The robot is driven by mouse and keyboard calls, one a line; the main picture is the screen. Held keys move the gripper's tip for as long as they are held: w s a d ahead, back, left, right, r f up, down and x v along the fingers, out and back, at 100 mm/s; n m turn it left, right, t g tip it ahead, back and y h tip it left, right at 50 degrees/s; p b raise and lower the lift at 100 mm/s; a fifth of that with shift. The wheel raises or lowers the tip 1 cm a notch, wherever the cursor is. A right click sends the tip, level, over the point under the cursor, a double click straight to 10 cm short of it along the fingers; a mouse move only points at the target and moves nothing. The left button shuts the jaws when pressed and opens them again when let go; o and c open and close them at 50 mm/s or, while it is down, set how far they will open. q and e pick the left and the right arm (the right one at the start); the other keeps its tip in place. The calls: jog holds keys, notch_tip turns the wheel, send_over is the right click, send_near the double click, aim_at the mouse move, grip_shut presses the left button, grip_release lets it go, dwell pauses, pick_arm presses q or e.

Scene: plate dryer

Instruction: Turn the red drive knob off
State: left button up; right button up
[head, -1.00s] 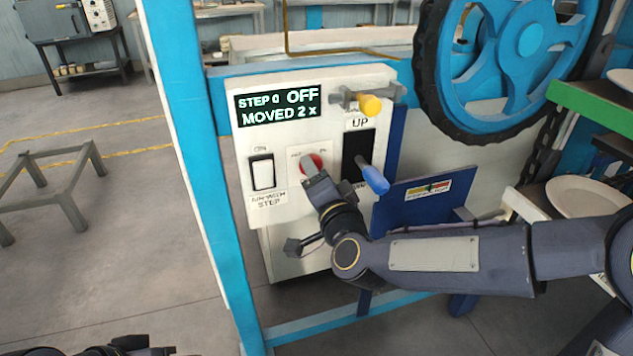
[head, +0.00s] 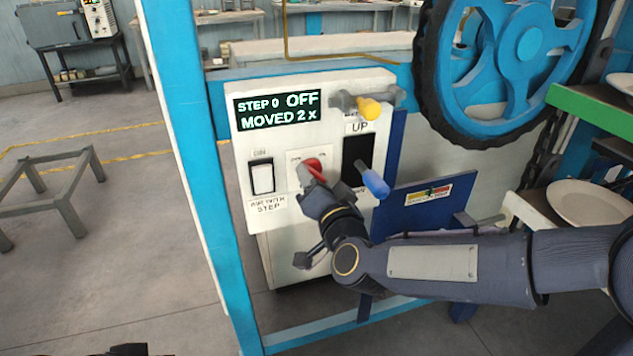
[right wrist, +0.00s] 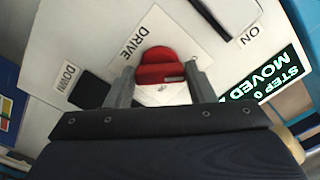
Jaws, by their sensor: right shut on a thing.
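The red drive knob (head: 312,168) sits on the white control panel (head: 240,200), between the white rocker switch and the black slot. It also shows in the right wrist view (right wrist: 160,70), on a plate lettered DRIVE. My right gripper (right wrist: 158,85) has one finger on each side of the knob and is shut on it. In the head view my right gripper (head: 312,182) partly hides the knob and its plate. The display (head: 278,110) reads STEP 0 OFF, MOVED 2 x. My left gripper does not show clearly; only a dark piece of mine is at the lower left edge.
A blue-handled lever (head: 375,183) stands out right of the knob, close to my right wrist. A yellow-tipped handle (head: 369,108) is above it. A blue post (head: 190,130) stands at the left. A blue wheel (head: 520,45) and white plates (head: 590,203) are at the right.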

jog(key=o, duration=1)
jog(key=shift+s, duration=0.1)
jog(key=v, duration=0.7)
jog(key=shift+s+d, duration=0.1)
jog(key=shift+s, duration=0.2)
